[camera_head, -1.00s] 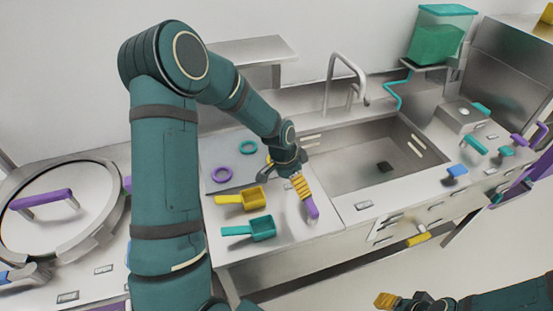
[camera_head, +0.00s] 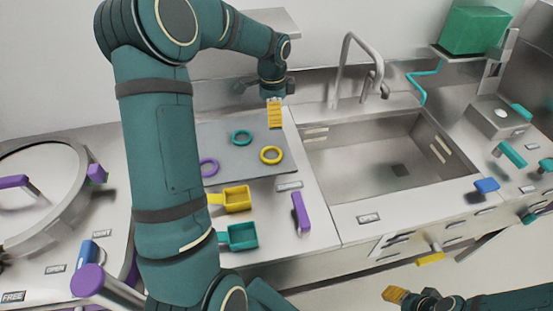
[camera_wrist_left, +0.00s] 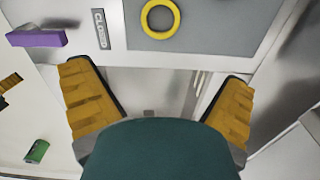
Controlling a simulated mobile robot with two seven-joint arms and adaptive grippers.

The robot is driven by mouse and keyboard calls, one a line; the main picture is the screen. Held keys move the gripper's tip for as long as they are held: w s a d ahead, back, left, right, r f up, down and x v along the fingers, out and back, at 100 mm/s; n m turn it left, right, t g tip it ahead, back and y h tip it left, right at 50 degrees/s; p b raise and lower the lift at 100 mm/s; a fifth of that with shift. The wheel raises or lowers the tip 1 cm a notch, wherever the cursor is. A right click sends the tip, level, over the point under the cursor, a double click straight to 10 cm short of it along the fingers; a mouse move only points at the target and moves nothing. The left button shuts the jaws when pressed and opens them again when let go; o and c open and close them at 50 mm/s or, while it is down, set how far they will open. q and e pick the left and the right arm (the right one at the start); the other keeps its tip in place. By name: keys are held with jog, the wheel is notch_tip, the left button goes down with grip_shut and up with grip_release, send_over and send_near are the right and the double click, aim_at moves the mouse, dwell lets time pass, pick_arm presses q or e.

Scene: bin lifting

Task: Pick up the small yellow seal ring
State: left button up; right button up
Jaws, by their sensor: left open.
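The small yellow seal ring (camera_head: 271,155) lies flat on the grey mat (camera_head: 225,165) left of the sink. It also shows at the top of the left wrist view (camera_wrist_left: 160,33). My left gripper (camera_head: 275,118) is above the back right part of the mat, apart from the ring. In the left wrist view my left gripper (camera_wrist_left: 158,95) has its yellow fingers spread wide with nothing between them. My right gripper (camera_head: 393,295) shows only in part at the bottom edge, and its jaw state is unclear.
A teal ring (camera_head: 242,137) and a purple ring (camera_head: 209,167) lie on the same mat. A yellow scoop (camera_head: 237,198), a teal scoop (camera_head: 242,236) and a purple bar (camera_head: 300,213) are in front. The sink (camera_head: 350,160) and faucet (camera_head: 351,60) are to the right.

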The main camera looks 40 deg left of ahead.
pick_arm(q)
jog(key=f+b, duration=0.1)
jog(key=f, duration=0.1)
jog(key=b, duration=0.2)
send_over(271, 157)
jog(key=f, duration=0.8)
jog(key=shift+w+d+f, duration=0.25)
jog(key=shift+w+d, duration=0.05)
jog(key=shift+s+a+f, duration=0.15)
jog(key=shift+f, duration=1.4)
jog(key=shift+s+a+f, duration=0.1)
jog(key=shift+f, duration=1.4)
jog(key=c, duration=1)
pick_arm(e)
jog(key=f, duration=0.4)
jog(key=shift+s+a+f, duration=0.1)
jog(key=shift+s+f, duration=0.15)
jog(key=shift+f, duration=0.05)
